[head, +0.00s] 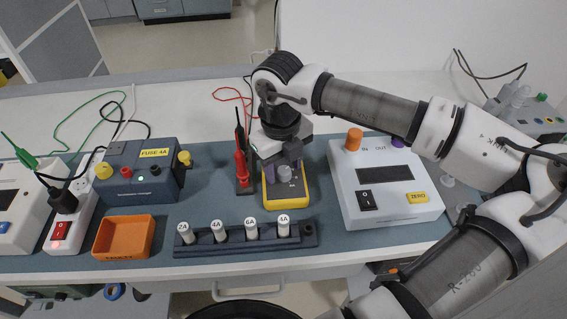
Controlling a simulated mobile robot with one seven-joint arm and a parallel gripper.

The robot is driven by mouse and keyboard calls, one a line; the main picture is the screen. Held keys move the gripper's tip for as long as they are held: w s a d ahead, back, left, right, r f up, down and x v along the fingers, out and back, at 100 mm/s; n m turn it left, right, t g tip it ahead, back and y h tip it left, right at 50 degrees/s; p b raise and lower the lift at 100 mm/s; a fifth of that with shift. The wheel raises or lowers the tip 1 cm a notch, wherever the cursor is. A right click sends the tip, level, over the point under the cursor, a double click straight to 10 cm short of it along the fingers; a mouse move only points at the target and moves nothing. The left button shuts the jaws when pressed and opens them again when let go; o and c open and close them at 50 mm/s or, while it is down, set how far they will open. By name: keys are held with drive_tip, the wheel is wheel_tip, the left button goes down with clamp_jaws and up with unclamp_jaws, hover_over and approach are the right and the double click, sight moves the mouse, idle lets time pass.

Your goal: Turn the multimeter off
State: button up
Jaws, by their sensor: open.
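The multimeter (286,203) is a yellow-rimmed unit with a dark grey face, lying in the middle of the bench mat. A round grey dial (284,174) shows on it. My gripper (284,166) is above the multimeter with its fingers pointing down, one on each side of the dial. It is open; I cannot tell whether the fingers touch the dial. My gripper and wrist hide the upper part of the multimeter, including any display, and the dial's setting cannot be read.
Red and black probes (241,168) stand just left of the multimeter. A fuse rack (265,240) lies in front. A white device (385,212) with orange and purple knobs stands right. An orange tray (124,236), a fuse box (140,181) and a power strip (75,222) are left.

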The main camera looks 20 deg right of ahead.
drive_tip(key=shift+f, duration=0.1)
drive_tip(key=c, duration=1)
drive_tip(key=shift+f+b, duration=0.1)
drive_tip(key=shift+b, duration=0.2)
drive_tip(key=shift+f+n+b, duration=0.1)
drive_tip(key=shift+n+b, duration=0.9)
drive_tip(key=n+b, duration=0.2)
drive_tip(key=shift+n, duration=0.3)
drive_tip(key=n+b, duration=0.3)
drive_tip(key=n, duration=0.2)
drive_tip(key=shift+r, duration=0.2)
drive_tip(key=shift+n, duration=0.3)
